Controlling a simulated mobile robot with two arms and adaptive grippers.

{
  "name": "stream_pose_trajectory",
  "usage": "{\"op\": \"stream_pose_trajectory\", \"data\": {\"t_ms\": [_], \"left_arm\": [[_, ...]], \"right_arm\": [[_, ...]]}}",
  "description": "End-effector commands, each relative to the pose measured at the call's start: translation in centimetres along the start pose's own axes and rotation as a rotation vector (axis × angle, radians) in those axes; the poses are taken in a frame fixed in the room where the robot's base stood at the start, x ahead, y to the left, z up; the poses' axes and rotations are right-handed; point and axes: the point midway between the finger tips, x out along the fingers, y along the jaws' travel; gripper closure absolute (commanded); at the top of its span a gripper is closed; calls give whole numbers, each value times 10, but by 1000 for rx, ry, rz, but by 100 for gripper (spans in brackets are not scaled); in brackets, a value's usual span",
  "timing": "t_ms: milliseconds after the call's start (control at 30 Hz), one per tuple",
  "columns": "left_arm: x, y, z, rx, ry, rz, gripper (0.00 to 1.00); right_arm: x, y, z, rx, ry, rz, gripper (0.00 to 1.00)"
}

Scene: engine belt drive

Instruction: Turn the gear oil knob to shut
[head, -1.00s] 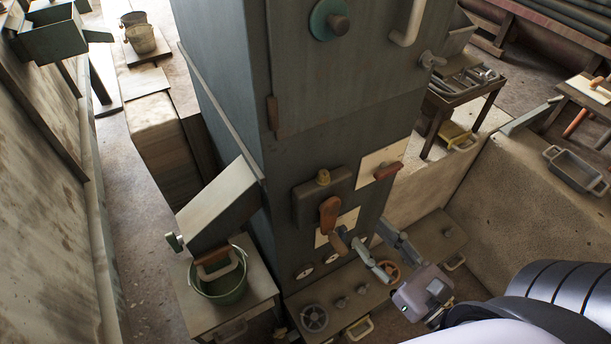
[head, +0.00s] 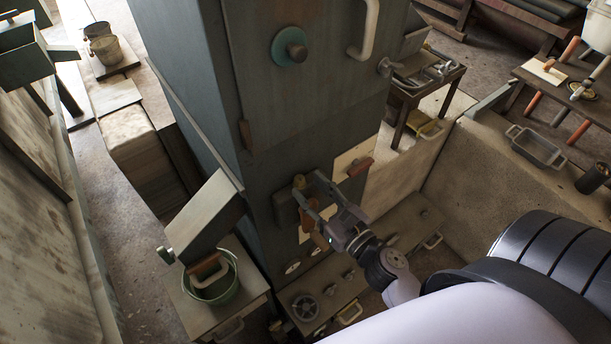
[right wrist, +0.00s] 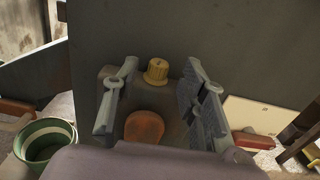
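A yellow ribbed knob (head: 299,181) sits on top of a dark box (head: 284,209) on the front of the tall grey-green cabinet (head: 300,110). No readable label shows which knob is the gear oil one. An orange-brown lever (head: 308,220) hangs on the box's front, partly hidden by my gripper. My right gripper (head: 311,184) is open at the box. In the right wrist view the yellow knob (right wrist: 157,71) stands between and beyond the parted fingers (right wrist: 161,66), with the lever's rounded orange end (right wrist: 144,126) nearer. Contact cannot be told. My left gripper is not in view.
A red-brown handle (head: 360,166) on a pale plate is just right of my gripper. A low ledge with a handwheel (head: 305,307) lies below. A green bucket (head: 213,290) stands at lower left. A white bar handle (head: 367,30) and round teal knob (head: 288,47) are above.

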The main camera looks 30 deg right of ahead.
Motion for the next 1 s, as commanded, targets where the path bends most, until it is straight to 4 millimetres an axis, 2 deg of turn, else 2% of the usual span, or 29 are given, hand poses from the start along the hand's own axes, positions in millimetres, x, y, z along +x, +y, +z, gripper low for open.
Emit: {"op": "stream_pose_trajectory", "data": {"t_ms": [33, 200, 533, 1000], "left_arm": [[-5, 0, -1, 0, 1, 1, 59], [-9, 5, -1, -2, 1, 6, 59], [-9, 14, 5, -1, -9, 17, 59], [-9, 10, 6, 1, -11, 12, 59]], "right_arm": [[8, 0, 2, 1, -1, 0, 61], [21, 0, 1, 1, 0, 1, 61], [24, 0, -1, 1, 1, 0, 61], [24, 0, -1, 1, 1, 0, 92]]}}
